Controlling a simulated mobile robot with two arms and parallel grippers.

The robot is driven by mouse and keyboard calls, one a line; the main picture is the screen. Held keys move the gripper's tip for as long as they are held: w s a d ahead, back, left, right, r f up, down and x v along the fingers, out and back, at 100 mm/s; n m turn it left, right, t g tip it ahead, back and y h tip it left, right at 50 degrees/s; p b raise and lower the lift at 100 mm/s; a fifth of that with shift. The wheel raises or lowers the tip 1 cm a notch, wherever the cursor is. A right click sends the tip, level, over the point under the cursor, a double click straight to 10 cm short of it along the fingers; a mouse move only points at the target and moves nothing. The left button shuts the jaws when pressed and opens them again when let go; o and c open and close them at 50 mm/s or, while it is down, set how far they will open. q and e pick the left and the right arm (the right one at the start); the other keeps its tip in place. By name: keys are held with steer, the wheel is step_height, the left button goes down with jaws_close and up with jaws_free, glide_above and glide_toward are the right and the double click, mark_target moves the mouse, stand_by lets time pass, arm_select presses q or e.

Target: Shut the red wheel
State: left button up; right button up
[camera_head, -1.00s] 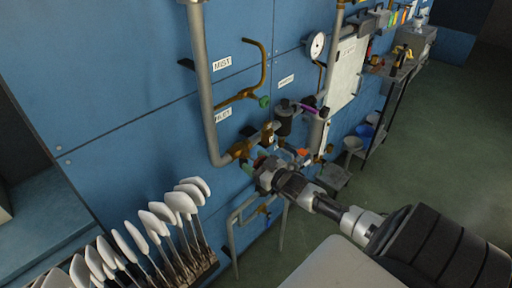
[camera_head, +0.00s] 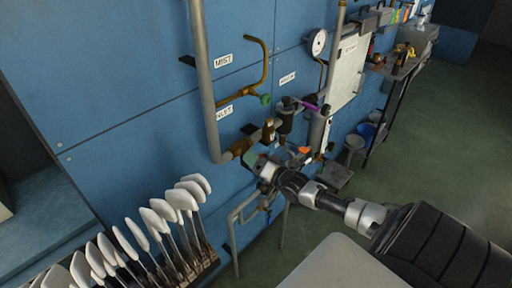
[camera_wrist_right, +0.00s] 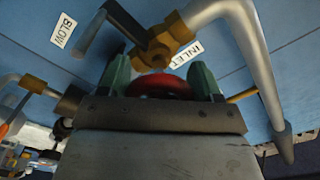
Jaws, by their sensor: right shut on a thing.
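The red wheel (camera_wrist_right: 160,86) shows in the right wrist view between the two green fingers of my right gripper (camera_wrist_right: 160,82), below a brass valve body. My right gripper is shut on the wheel. In the head view my right gripper (camera_head: 258,167) reaches the pipework on the blue wall, and it hides the wheel there. The brass fitting (camera_wrist_right: 160,42) above the wheel joins a grey pipe, with the INLET label (camera_wrist_right: 188,54) beside it. My left gripper is in neither current view.
A grey pipe (camera_head: 203,90) runs down the blue wall at left. A green-knobbed brass tap (camera_head: 264,99), a gauge (camera_head: 317,42) and an orange handle (camera_head: 304,150) are close by. White paddle-shaped boards (camera_head: 180,199) stand at lower left. The floor at right is open.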

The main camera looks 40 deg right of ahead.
steer(key=shift+a+m+b, duration=0.15)
steer(key=shift+m+b, duration=1.1)
steer(key=shift+m, duration=2.85)
steer(key=o, duration=0.9)
steer(key=shift+r, duration=0.15)
steer(key=s, duration=0.7)
steer(key=s+d, duration=0.1)
steer(key=s, duration=0.2)
steer(key=shift+s+b, duration=0.3)
steer(key=shift+s, duration=0.1)
